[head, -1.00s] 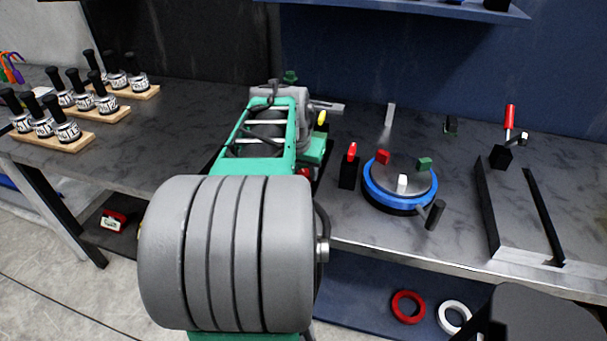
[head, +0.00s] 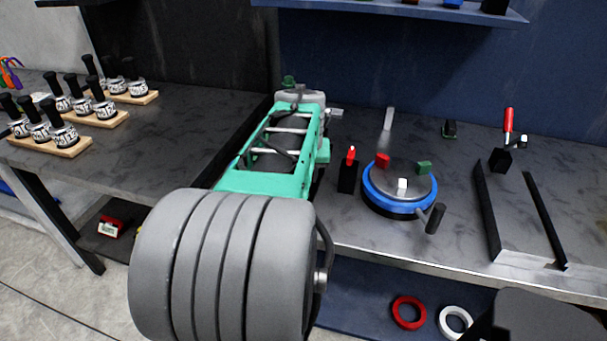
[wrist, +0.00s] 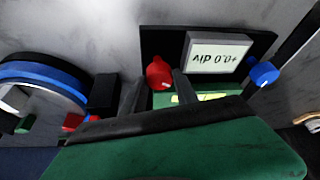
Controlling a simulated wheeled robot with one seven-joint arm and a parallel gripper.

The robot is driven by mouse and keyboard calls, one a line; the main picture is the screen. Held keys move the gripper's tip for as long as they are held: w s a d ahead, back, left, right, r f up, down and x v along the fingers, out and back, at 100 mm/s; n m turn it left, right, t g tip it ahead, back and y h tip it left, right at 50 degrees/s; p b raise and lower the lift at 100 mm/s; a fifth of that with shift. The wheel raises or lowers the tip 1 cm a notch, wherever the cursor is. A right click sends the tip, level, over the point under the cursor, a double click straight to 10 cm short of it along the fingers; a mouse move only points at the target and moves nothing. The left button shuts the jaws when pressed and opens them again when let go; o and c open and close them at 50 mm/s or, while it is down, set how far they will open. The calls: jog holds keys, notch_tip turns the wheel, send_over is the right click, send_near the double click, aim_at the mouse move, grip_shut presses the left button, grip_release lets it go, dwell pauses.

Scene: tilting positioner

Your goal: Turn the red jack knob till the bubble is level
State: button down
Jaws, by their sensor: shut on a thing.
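In the wrist view, the red jack knob (wrist: 160,73) sits between the two dark fingers of my gripper (wrist: 160,92), which is shut on it. A blue knob (wrist: 263,73) is on the right side of the black-backed device (wrist: 156,43). Its white display (wrist: 217,53) appears upside down and seems to read +0.0 div. A yellow-green vial (wrist: 197,98) shows just below the display, partly hidden by my gripper; I cannot make out the bubble. In the head view my green and grey arm hides the device and knob.
A blue-rimmed round turntable (head: 372,198) with a black crank handle (head: 435,218) stands to the right. A red-tipped black block (head: 347,176) is beside it. Dark rails (head: 487,210) lie farther right. Wooden racks of black-handled tools (head: 58,147) are at the left.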

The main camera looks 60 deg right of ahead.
jog(key=c, duration=0.9)
grip_release()
jog(key=shift+c, duration=0.2)
jog(key=shift+r, duration=0.1)
jog(key=v, duration=0.7)
jog(key=shift+a+r, duration=0.2)
jog(key=shift+r, duration=0.1)
